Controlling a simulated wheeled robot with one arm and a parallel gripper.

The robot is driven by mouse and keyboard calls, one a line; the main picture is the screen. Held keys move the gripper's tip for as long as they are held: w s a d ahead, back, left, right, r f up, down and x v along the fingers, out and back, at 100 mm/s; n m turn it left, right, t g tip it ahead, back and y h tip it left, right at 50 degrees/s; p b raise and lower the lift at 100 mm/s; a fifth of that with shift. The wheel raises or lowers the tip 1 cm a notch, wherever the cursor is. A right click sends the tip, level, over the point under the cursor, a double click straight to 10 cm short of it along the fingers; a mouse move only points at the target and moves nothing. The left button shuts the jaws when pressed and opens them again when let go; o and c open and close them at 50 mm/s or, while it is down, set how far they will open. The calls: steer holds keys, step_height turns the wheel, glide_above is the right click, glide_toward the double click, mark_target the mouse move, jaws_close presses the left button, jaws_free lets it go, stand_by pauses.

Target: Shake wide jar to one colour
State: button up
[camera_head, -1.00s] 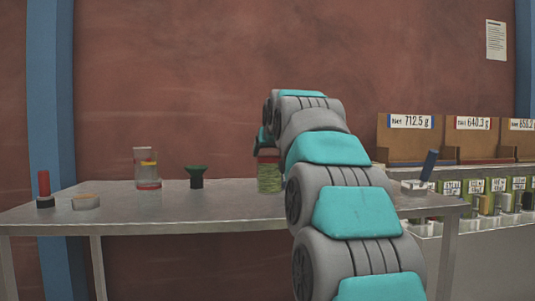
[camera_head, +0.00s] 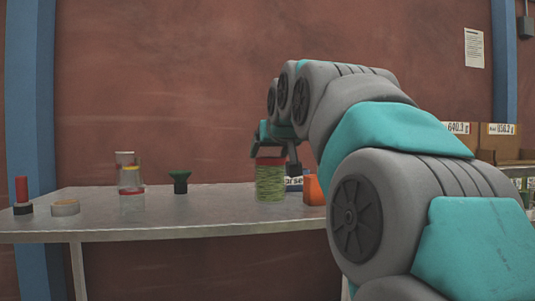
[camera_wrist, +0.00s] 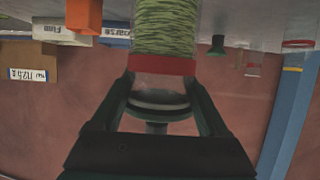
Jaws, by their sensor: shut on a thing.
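The wide jar (camera_head: 270,183) has a red lid and is filled with streaky, speckled green and pale yellow powder, not one even colour. It stands upright at the table's right part in the head view; I cannot tell whether its base touches the table. My gripper (camera_head: 275,140) is above it, shut on its lid end. In the wrist view, which is upside down, the jar (camera_wrist: 167,27) shows its streaky contents and red band, with the fingers (camera_wrist: 160,95) on both sides of the lid. The jar's base is out of that view.
The table (camera_head: 220,215) also bears a green-black funnel (camera_head: 181,181), stacked clear containers with red and yellow rims (camera_head: 131,180), a shallow round dish (camera_head: 65,208) and a red-handled tool (camera_head: 22,190). An orange block (camera_head: 313,190) is just right of the jar. Labelled bins (camera_head: 500,141) stand far right.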

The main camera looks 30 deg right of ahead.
steer(key=shift+r+p, duration=2.95)
steer(key=shift+r, duration=1.85)
steer(key=a, duration=0.5)
steer(key=d, duration=1)
steer(key=shift+a, duration=2.55)
